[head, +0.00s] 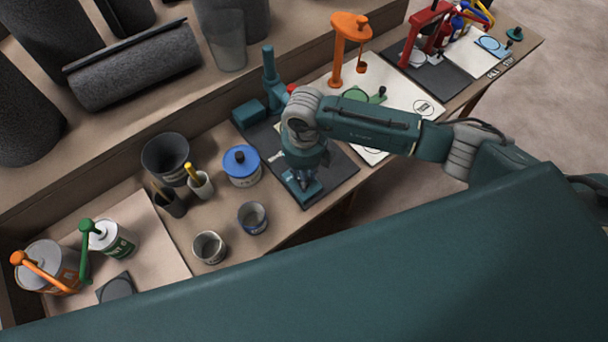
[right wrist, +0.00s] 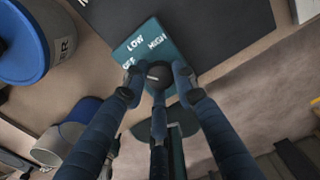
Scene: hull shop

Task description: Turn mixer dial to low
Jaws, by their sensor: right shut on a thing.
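The mixer is a teal stand (head: 270,66) on a dark mat. Its teal dial panel (head: 311,190) sits at the mat's front edge. In the right wrist view the panel (right wrist: 150,45) carries white OFF, LOW and HIGH labels. The dark round dial knob (right wrist: 158,74) lies below the labels, between the fingertips of my right gripper (right wrist: 157,82). That gripper is shut on the knob. In the head view my right gripper (head: 304,181) points down onto the panel and hides the knob. Which label the dial points to cannot be told. My left gripper is out of view.
A blue-lidded can (head: 241,166) and two small open cups (head: 252,217) (head: 209,247) stand left of the mat. A dark bucket (head: 166,157) is behind them. An orange stand (head: 347,45) and a red stand (head: 421,35) stand farther right. Dark rolls (head: 135,65) lie on the back shelf.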

